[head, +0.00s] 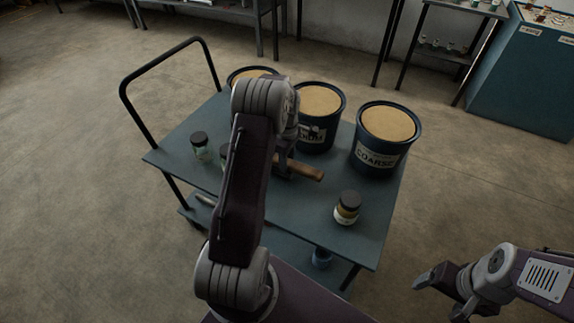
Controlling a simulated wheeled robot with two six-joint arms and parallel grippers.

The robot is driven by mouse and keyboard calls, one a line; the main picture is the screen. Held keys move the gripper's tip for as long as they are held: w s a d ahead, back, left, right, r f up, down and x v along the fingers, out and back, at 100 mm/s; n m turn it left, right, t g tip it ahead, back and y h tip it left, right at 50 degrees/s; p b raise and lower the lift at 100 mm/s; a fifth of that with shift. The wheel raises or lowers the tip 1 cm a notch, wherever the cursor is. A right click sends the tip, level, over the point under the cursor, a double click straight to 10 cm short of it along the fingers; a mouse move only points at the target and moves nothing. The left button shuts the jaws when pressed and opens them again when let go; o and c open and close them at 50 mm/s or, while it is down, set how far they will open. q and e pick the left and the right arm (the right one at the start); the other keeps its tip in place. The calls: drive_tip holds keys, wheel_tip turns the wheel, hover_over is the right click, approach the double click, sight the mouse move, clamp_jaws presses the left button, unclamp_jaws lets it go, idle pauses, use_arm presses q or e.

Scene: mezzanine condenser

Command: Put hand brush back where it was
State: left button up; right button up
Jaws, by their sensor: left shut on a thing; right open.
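A hand brush (305,171) with a brown wooden handle is over the top of the blue-grey trolley (300,215), in front of the buckets. My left gripper (283,166) is shut on it. The brush's other end is hidden behind my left arm. I cannot tell whether the brush touches the trolley top. My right gripper (436,284) is open and empty, off to the right of the trolley, above the floor.
Three dark buckets with tan contents stand along the trolley's back: one partly hidden (238,75), a middle one (318,135) and one labelled COARSE (378,160). Jars stand at left (200,150) and right front (347,208). A blue cabinet (525,80) stands back right.

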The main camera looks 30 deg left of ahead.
use_arm(q)
drive_tip(key=shift+f, duration=0.85)
use_arm(e)
drive_tip(key=shift+f, duration=0.3)
use_arm(q)
drive_tip(key=shift+f, duration=0.1)
drive_tip(key=o, duration=1.2)
wheel_tip(320, 180, up, 12)
drive_tip(key=p, duration=0.3)
drive_tip(key=s+d+f+m+t, duration=0.1)
drive_tip(key=s+d+m, duration=1.6)
drive_tip(key=s+m, duration=0.1)
drive_tip(key=shift+f+m, duration=0.3)
drive_tip(key=shift+m, duration=0.2)
use_arm(e)
wheel_tip(320, 180, up, 3)
use_arm(q)
drive_tip(key=shift+d+r, duration=0.1)
use_arm(e)
drive_tip(key=shift+r, duration=0.1)
